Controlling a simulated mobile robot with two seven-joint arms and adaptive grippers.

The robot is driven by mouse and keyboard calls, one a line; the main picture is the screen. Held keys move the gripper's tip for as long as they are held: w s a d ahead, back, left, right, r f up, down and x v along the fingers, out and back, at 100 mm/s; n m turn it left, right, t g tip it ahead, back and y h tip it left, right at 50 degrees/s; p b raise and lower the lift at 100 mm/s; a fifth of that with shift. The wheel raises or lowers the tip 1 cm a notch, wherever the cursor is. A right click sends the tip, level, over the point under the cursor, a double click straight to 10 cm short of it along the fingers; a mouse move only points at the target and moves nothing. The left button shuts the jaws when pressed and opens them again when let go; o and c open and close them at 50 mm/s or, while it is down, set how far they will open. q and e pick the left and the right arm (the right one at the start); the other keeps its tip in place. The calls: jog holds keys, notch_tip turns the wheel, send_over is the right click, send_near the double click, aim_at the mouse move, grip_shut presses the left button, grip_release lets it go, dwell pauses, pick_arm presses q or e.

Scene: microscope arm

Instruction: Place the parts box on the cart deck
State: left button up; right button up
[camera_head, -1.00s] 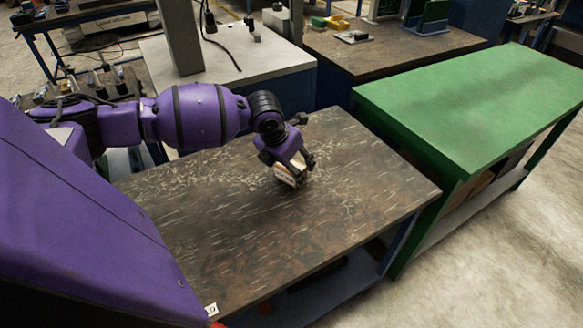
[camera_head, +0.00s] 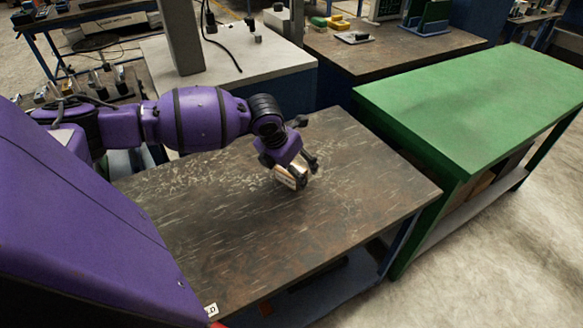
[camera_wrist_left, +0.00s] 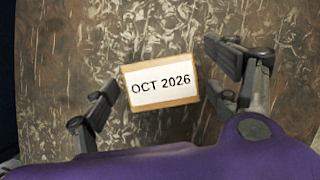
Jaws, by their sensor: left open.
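The parts box (camera_head: 290,177) is a small tan box with a white label, on the dark worn tabletop (camera_head: 350,200). In the left wrist view the box (camera_wrist_left: 162,83) shows its label, "OCT 2026", facing the camera. My left gripper (camera_head: 298,169) is directly above and around the box. Its fingers (camera_wrist_left: 165,90) are open, one on each side of the box, with visible gaps. In the head view the gripper partly hides the box. No cart is clearly identifiable; a green-topped bench or cart (camera_head: 470,110) stands on the right. My right gripper is not in view.
The dark tabletop around the box is clear. A pale bench (camera_head: 225,55) with a post and cable stands behind. Another brown bench (camera_head: 390,45) at the back holds small items. The green top is bare.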

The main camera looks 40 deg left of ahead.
pick_arm(q)
jog(key=p+v, duration=0.1)
jog(key=v, duration=1)
jog(key=shift+s+r, duration=0.15)
jog(key=shift+r, duration=0.2)
